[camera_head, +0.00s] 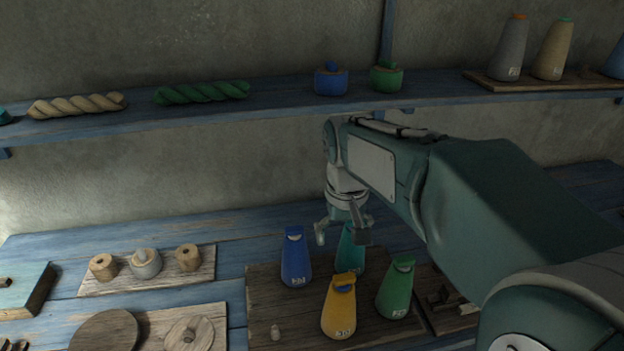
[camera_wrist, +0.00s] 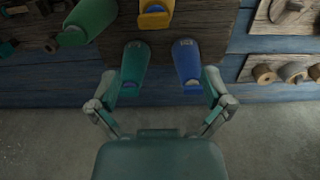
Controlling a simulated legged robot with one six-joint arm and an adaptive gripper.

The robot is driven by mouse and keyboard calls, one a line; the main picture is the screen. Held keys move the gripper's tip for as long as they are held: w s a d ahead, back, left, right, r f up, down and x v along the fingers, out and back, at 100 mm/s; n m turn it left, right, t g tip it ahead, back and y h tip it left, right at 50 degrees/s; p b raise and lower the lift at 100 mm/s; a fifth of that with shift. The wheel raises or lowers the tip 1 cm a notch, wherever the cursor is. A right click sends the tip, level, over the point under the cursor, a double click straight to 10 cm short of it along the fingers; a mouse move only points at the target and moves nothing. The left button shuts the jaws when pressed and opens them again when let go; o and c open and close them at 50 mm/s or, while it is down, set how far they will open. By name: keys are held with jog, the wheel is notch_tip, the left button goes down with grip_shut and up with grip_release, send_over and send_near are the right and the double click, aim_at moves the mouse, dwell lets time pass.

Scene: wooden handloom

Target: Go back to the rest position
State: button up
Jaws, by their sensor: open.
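My gripper (camera_head: 342,232) is open and points down over the dark wooden board (camera_head: 262,304) on the blue bench. A yellow bottle (camera_head: 339,310) and a green bottle (camera_head: 395,290) stand nearer. In the wrist view my gripper (camera_wrist: 160,98) has its fingers spread wide, with the teal bottle (camera_wrist: 134,64) and the blue bottle (camera_wrist: 187,62) showing between them. I see nothing held.
A blue shelf (camera_head: 270,104) runs above, holding a blue pot (camera_head: 331,80), a green pot (camera_head: 386,77), twisted yarn skeins (camera_head: 202,92) and thread cones (camera_head: 510,48). Spools (camera_head: 146,263) sit on a pale board at left. A small peg (camera_head: 275,332) stands on the dark board.

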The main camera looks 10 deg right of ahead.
jog(key=s+t, duration=0.5)
jog(key=s, duration=0.9)
jog(key=shift+s+d+r+t, duration=0.2)
jog(key=shift+d+t, duration=0.1)
